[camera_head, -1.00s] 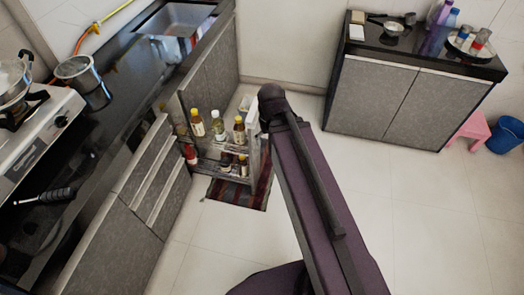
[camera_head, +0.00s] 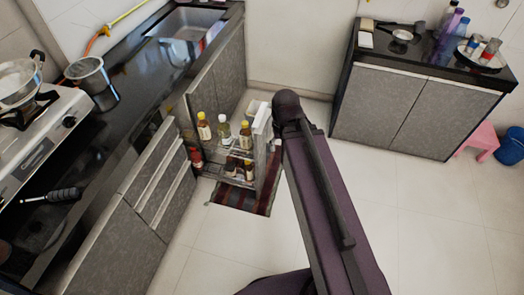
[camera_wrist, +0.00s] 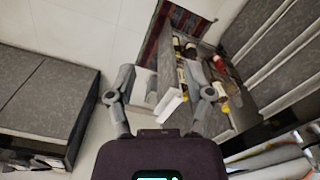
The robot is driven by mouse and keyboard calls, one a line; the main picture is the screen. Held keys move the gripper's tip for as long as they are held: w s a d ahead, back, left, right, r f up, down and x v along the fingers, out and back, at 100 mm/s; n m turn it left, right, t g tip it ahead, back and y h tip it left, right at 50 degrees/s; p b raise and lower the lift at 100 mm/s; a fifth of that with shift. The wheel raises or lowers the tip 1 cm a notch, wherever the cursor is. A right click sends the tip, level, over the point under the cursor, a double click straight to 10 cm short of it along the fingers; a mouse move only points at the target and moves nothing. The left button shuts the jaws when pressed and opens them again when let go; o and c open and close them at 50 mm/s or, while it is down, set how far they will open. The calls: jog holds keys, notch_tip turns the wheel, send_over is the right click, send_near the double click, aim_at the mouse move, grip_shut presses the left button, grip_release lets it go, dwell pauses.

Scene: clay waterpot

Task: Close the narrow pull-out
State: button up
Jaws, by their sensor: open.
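The narrow pull-out (camera_head: 265,165) stands open, sticking out from the counter on the left between the drawer fronts and the sink cabinet. It is a slim two-level rack holding several bottles (camera_head: 224,131), with a grey front panel. It also shows in the wrist view, with the panel's pale top edge (camera_wrist: 172,106) below the bottles. My gripper (camera_wrist: 163,88) is open and empty, its two fingers apart on either side of that pale edge in the picture. I cannot tell whether either finger touches the panel. In the head view my arm hides the gripper and part of the panel.
A striped mat (camera_head: 240,198) lies on the floor under the pull-out. Closed drawers (camera_head: 165,180) are beside it. A separate low cabinet (camera_head: 375,110) stands at the back right, with a pink stool (camera_head: 478,135) next to it. The floor at right is clear.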

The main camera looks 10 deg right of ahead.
jog(key=shift+w+f, duration=0.15)
jog(key=shift+f, duration=0.15)
jog(key=c, duration=0.3)
jog(key=w+f+m+y+b, duration=0.1)
jog(key=f+b, duration=0.1)
jog(key=b, duration=0.1)
jog(key=w+a+f+m+y+b, duration=0.1)
jog(key=w+f+m+b, duration=0.1)
jog(key=f+b, duration=0.1)
jog(key=w+f+m+y+b, duration=0.1)
jog(key=w+f+b, duration=0.1)
jog(key=f+b, duration=0.1)
jog(key=shift+w+a+m+y, duration=0.2)
jog(key=shift+m+y, duration=0.2)
grip_shut()
jog(key=w+f+m+t+y+b, duration=0.2)
jog(key=w+f+m+y+b, duration=0.45)
jog(key=b, duration=0.55)
jog(key=w+d+f+m+t+y+b, duration=0.3)
jog(key=w+d+m+b, duration=0.3)
jog(key=b, duration=0.3)
jog(key=w+d+f+m+t+y+b, duration=0.2)
jog(key=w+d+m+b, duration=0.4)
jog(key=b, duration=0.4)
jog(key=shift+w+f+t+y, duration=0.25)
jog(key=shift+f+t+y, duration=0.2)
jog(key=shift+f, duration=0.35)
jog(key=shift+d, duration=0.1)
